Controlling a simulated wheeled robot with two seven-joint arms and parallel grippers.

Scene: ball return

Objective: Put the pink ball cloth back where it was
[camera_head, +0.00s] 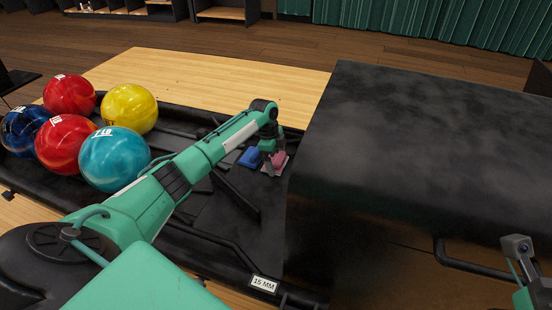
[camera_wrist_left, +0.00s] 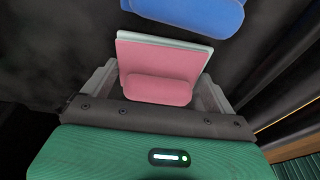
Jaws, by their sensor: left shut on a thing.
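The pink ball cloth (camera_head: 279,158) is a small pink pad at the end of my left arm, over the black ball return (camera_head: 222,215). In the left wrist view the pink cloth (camera_wrist_left: 160,74) stands between the jaws, with a pale layer along its edge. My left gripper (camera_head: 274,160) is shut on it. I cannot tell whether the cloth touches the surface below. A blue cloth (camera_head: 251,157) lies just left of it, and this blue cloth also shows at the top of the left wrist view (camera_wrist_left: 195,12). My right gripper (camera_head: 517,246) shows only partly at the right edge.
Several bowling balls, such as the teal ball (camera_head: 114,159) and the yellow ball (camera_head: 130,108), sit on the left of the return. A large black hood (camera_head: 420,150) stands right of the left gripper. A "15 MM" label (camera_head: 263,284) is on the front edge.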

